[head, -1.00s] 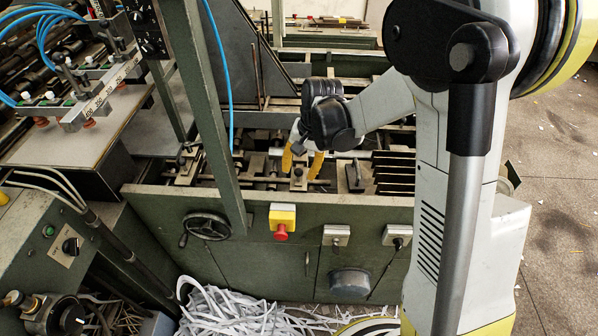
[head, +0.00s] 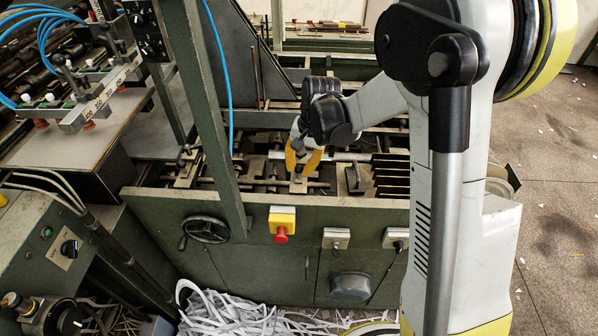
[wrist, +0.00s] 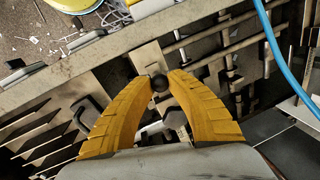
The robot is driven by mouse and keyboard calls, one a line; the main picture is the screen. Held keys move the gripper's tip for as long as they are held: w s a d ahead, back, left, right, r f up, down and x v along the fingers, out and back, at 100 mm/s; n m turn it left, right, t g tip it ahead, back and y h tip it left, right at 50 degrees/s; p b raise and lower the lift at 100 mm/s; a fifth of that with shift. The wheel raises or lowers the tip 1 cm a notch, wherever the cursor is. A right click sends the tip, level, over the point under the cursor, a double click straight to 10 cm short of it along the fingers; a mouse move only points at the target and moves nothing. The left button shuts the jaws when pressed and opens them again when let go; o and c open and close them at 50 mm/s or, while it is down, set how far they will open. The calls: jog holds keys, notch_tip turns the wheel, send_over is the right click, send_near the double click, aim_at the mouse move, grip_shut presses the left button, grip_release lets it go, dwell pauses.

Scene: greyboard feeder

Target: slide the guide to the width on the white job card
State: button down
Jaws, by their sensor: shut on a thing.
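My gripper (head: 299,174) reaches down into the green machine bed, and its yellow fingers are shut on a dark round knob. In the wrist view, the gripper (wrist: 159,82) has its fingertips on either side of the black knob (wrist: 159,84). The knob stands on a pale metal guide block (wrist: 150,59), which also shows in the head view (head: 298,187) just below the fingertips. The fingers partly hide the block. I cannot make out the white job card in either view.
The green front wall (head: 330,199) of the bed carries a red stop button (head: 281,236) and a handwheel (head: 206,227). Dark upright plates (head: 392,176) stand right of the gripper. A green post (head: 207,110) and blue hose (head: 226,85) rise at left. Paper strips (head: 235,312) lie below.

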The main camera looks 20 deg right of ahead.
jog(key=c, duration=1.4)
grip_release()
jog(key=shift+w+d, duration=0.1)
jog(key=shift+w, duration=0.1)
jog(key=shift+o, duration=0.8)
jog(key=shift+w, duration=0.1)
jog(key=v, duration=1.2)
jog(key=s+f+n+t+b, duration=0.2)
jog(key=s+b, duration=0.1)
jog(key=s, duration=0.3)
jog(key=s+f+n+t+h+b, duration=0.1)
jog(key=s+f+n+t+b, duration=0.1)
jog(key=s+b, duration=0.2)
jog(key=s+f+n+t+h+b, duration=0.1)
jog(key=s+b, duration=0.3)
jog(key=s, duration=0.6)
jog(key=shift+s+f+n+t, duration=0.25)
jog(key=shift+f+n+t, duration=0.25)
jog(key=shift+f, duration=0.4)
